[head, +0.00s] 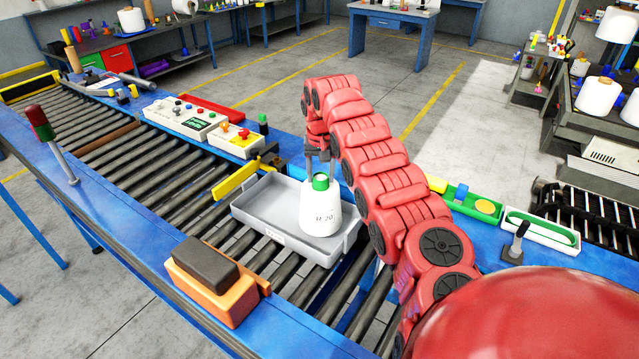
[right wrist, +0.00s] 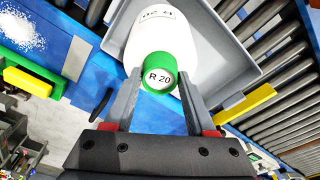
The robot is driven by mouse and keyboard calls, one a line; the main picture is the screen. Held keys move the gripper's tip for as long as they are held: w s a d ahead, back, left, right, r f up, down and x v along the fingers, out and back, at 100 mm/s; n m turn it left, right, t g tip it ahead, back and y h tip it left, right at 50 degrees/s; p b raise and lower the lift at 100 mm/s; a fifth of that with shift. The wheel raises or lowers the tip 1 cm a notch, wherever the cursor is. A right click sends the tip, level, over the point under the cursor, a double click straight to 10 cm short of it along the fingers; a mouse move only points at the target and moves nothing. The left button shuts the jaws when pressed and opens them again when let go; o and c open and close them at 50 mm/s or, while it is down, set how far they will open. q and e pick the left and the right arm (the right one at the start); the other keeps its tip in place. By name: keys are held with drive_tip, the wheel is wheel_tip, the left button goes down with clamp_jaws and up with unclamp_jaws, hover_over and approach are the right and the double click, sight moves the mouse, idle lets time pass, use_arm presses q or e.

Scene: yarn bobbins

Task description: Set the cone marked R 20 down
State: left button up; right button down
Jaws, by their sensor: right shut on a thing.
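The cone marked R 20 (head: 321,213) is white with a green top, upright, at the right end of the grey tray (head: 262,234). The right wrist view shows its green top (right wrist: 160,66) labelled R 20, between my fingers. My right gripper (head: 321,176) comes from above and is shut on that green top. The cone's base is within the tray's outline; I cannot tell whether it touches the tray floor. The tray sits on the roller conveyor. My left gripper is not in view.
A yellow bar (head: 235,180) stands beyond the tray. An orange block with a dark top (head: 209,280) is on the near rail. Control boxes (head: 186,118) line the far rail, and a green bin (head: 470,203) lies to the right. Bare rollers extend left of the tray.

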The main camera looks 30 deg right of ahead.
sight(320, 186)
drive_tip(key=shift+f, duration=0.25)
wheel_tip(320, 186, down, 3)
drive_tip(key=shift+s+r+p, duration=0.1)
drive_tip(key=shift+p, duration=1.1)
drive_tip(key=shift+f, duration=0.5)
drive_tip(key=shift+c, duration=1.1)
unclamp_jaws()
